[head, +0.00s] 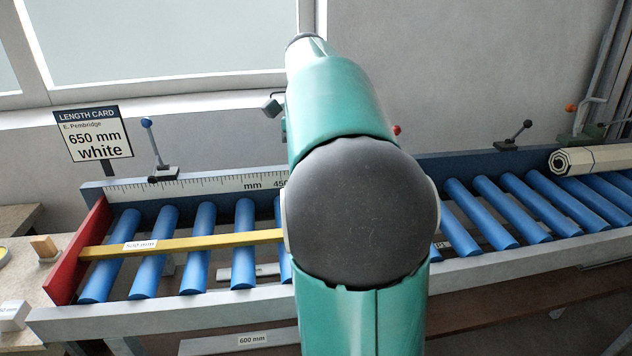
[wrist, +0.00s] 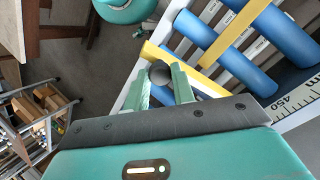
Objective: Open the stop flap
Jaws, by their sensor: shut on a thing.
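In the wrist view my gripper (wrist: 160,78) has its two green fingers closed on a dark round handle (wrist: 159,71). The handle sits against a yellow flap (wrist: 190,79) that lies crosswise to the track, parallel to the blue rollers; it looks like the stop flap. Its lower edge is hidden by my fingers and gripper body. A yellow bar (head: 185,243) labelled 500 mm lies along the rollers; it also shows in the wrist view (wrist: 229,34), its near end close to the flap. In the head view my arm hides the gripper and flap.
Blue rollers (head: 197,250) run both sides of my arm, with a red end plate (head: 86,248) at left. A ruler (head: 210,184) lines the back edge. A card (head: 94,137) reads 650 mm white. Levers (head: 153,140) stand behind.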

